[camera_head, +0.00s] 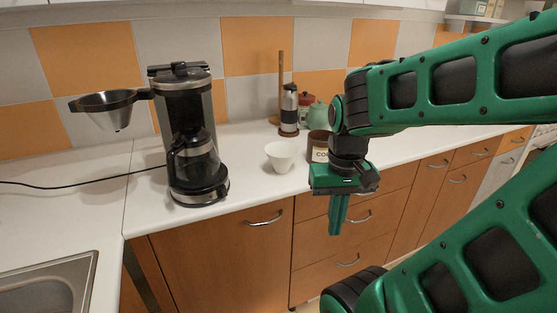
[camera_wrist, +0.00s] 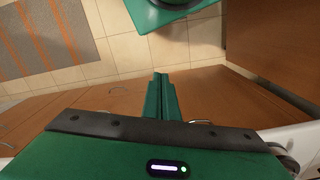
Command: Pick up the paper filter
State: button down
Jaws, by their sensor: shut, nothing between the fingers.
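A white cup-shaped thing (camera_head: 281,156), which looks like the paper filter, stands on the white counter to the right of the coffee machine. My gripper (camera_head: 337,222) points down in front of the counter's edge, to the right of the filter and apart from it. Its fingers are shut together and empty. In the wrist view the shut fingers (camera_wrist: 160,95) point at the floor and the drawer fronts, and the filter is not in that view.
A coffee machine (camera_head: 187,135) with its metal filter basket (camera_head: 106,103) swung out stands left. A brown canister (camera_head: 319,147), partly behind my arm, and a grinder (camera_head: 289,110) stand near the filter. A sink (camera_head: 50,287) is at the lower left.

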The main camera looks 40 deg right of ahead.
aim_at(281, 155)
jog(key=k, duration=0.5)
jog(key=z, duration=2.25)
jog(key=i, duration=0.95)
jog(key=u, duration=1.35)
